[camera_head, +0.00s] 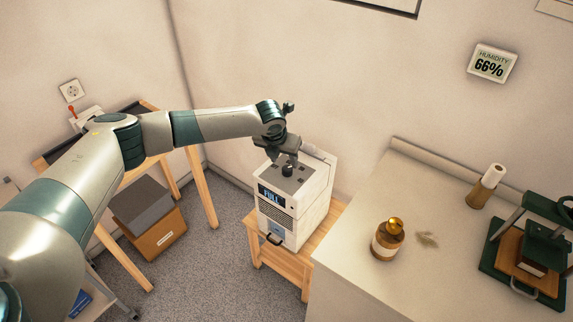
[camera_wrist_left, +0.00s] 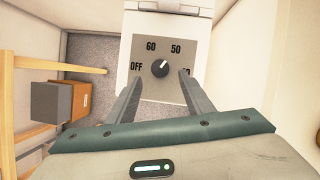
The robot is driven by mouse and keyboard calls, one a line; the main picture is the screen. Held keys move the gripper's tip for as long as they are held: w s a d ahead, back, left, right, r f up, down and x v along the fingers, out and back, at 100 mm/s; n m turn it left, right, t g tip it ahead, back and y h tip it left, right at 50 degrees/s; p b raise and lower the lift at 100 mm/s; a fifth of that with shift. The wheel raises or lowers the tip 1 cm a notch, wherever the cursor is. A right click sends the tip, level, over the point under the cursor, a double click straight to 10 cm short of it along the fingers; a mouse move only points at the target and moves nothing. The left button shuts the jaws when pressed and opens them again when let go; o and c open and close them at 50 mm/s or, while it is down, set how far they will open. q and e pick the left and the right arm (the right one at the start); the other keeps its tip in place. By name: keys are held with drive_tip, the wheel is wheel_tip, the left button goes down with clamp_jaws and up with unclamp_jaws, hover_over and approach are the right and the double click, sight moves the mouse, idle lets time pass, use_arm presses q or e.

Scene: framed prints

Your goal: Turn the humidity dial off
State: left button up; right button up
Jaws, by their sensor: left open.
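The humidity dial (camera_wrist_left: 160,68) is a round black knob with a white pointer line, on the grey top panel of a white dehumidifier (camera_head: 315,205). In the left wrist view the panel reads OFF, 60, 50 and a partly hidden label at right. The pointer aims up and right, between 60 and 50, nearer 50. In the head view the dial (camera_head: 287,170) lies just below my left gripper (camera_head: 284,160). My left gripper is open, its two fingers (camera_wrist_left: 158,95) apart on either side below the dial, not closed on it. The front display (camera_head: 271,195) reads FULL. My right gripper is out of view.
The dehumidifier stands on a low wooden stand (camera_head: 280,262). A counter (camera_head: 370,210) at right holds a brown jar (camera_head: 387,242) and a green press (camera_head: 530,255). A wooden table and boxes (camera_head: 152,225) stand left.

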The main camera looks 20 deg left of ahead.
sight(287, 168)
use_arm(q)
drive_tip(key=shift+p+x, duration=0.55)
drive_tip(key=shift+x, duration=2.8)
drive_tip(key=c, duration=1)
